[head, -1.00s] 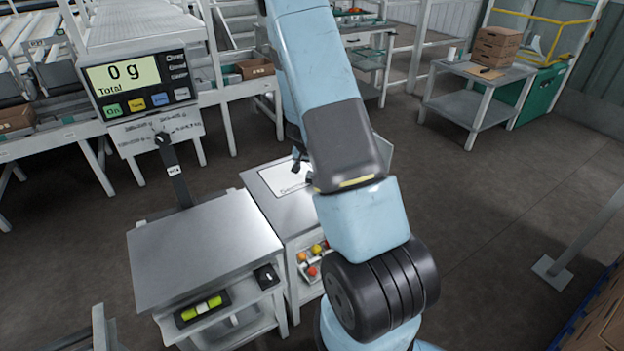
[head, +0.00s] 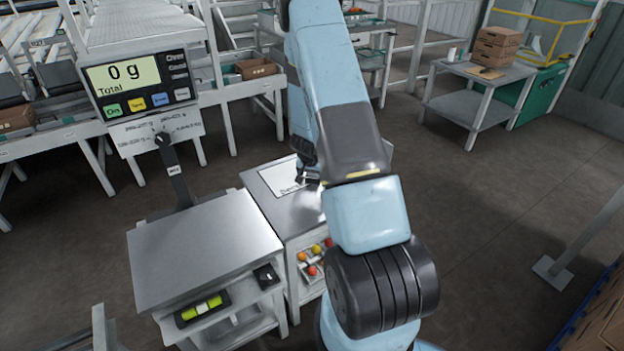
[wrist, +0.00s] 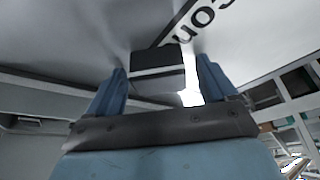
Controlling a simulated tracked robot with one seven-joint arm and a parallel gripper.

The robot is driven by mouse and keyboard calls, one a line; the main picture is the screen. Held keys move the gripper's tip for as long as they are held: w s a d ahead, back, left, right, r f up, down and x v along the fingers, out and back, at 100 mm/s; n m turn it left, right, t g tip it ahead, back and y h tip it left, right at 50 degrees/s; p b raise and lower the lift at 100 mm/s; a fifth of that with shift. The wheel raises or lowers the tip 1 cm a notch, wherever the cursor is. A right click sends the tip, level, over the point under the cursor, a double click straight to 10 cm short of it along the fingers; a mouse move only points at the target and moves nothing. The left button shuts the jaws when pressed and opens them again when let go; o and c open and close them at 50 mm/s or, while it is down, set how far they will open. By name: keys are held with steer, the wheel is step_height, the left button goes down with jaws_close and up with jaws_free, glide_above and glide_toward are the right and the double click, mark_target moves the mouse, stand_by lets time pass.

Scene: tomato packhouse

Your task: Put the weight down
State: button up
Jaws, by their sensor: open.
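A small dark block (wrist: 157,56) with a pale band, seemingly the weight, shows in the wrist view against a white card with black lettering (wrist: 208,22). The block is between my gripper's two blue fingers (wrist: 164,84), with a gap on each side. My gripper is open. In the head view my gripper (head: 307,172) is low over the white card (head: 276,180) on the metal side table (head: 262,205), partly behind my arm. The block cannot be made out there. The scale's bare metal platform (head: 205,245) is left of that table, and its display (head: 124,74) reads 0 g.
A spirit level (head: 202,308) lies below the platform's front edge. Tomatoes (head: 312,262) sit on a shelf under the side table. Roller conveyors (head: 50,130) stand behind the scale. The floor (head: 480,220) to the right is mostly clear.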

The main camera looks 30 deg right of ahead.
steer(key=shift+c, duration=0.2)
jaws_close()
stand_by(0.5)
steer(key=shift+r, duration=0.1)
